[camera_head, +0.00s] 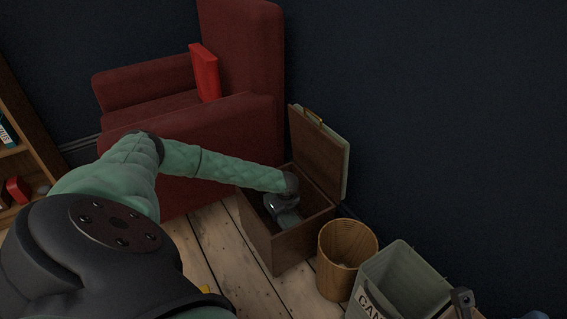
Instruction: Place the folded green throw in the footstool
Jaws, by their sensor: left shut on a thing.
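The footstool (283,245) is a brown wooden box beside the red armchair, with its padded lid (325,157) standing open at the back. My left arm reaches across from the left, and my left gripper (284,211) is down inside the box opening. The gripper is shut on the folded green throw (289,220), of which only a small grey-green part shows below the fingers. The rest of the throw is hidden by the gripper and the box's shade. I cannot tell whether the throw touches the box floor.
The red armchair (237,128) with a bright red cushion (205,73) stands behind my left arm. A round wooden bin (345,269) and a grey lettered container (401,287) stand right of the footstool. A bookshelf (40,150) is at the left edge. Dark walls close the back.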

